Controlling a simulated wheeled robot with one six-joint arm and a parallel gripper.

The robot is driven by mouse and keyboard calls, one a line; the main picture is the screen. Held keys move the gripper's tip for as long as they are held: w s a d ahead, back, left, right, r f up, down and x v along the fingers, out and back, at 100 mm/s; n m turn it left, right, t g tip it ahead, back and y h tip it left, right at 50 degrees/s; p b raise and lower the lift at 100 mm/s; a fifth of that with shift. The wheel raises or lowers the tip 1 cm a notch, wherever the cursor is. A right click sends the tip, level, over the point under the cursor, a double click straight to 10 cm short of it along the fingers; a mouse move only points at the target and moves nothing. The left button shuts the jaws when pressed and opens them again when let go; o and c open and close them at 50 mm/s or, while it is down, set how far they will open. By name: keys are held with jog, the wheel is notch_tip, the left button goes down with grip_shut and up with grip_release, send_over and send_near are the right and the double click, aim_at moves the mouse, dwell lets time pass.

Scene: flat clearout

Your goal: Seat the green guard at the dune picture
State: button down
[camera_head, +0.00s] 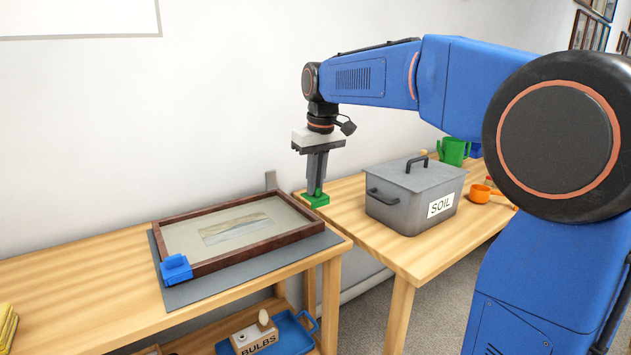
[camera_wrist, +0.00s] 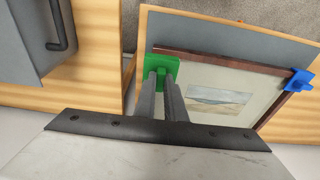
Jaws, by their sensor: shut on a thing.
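The dune picture (camera_head: 235,228) lies flat in a dark brown frame on a grey mat (camera_head: 222,285) on the left table. A blue guard (camera_head: 176,268) sits at its near left corner; it also shows in the wrist view (camera_wrist: 298,80). My gripper (camera_head: 317,190) points down and is shut on the green guard (camera_head: 315,201). The exact height is hard to tell.
A grey lidded soil box (camera_head: 410,200) stands on the right table, beside my gripper. A blue tray (camera_head: 290,335) with a bulbs box is below the left table. A gap separates the tables.

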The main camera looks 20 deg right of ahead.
aim_at(315, 197)
jog(key=shift+f, duration=2.15)
jog(key=shift+f, duration=1.35)
jog(key=c, duration=1.7)
grip_release()
jog(key=shift+c, duration=0.2)
jog(key=shift+r, duration=0.1)
notch_tip(315, 197, up, 17)
jog(key=s, duration=0.2)
jog(key=shift+s+d, duration=0.25)
jog(key=shift+d, duration=0.1)
jog(key=shift+s, duration=0.1)
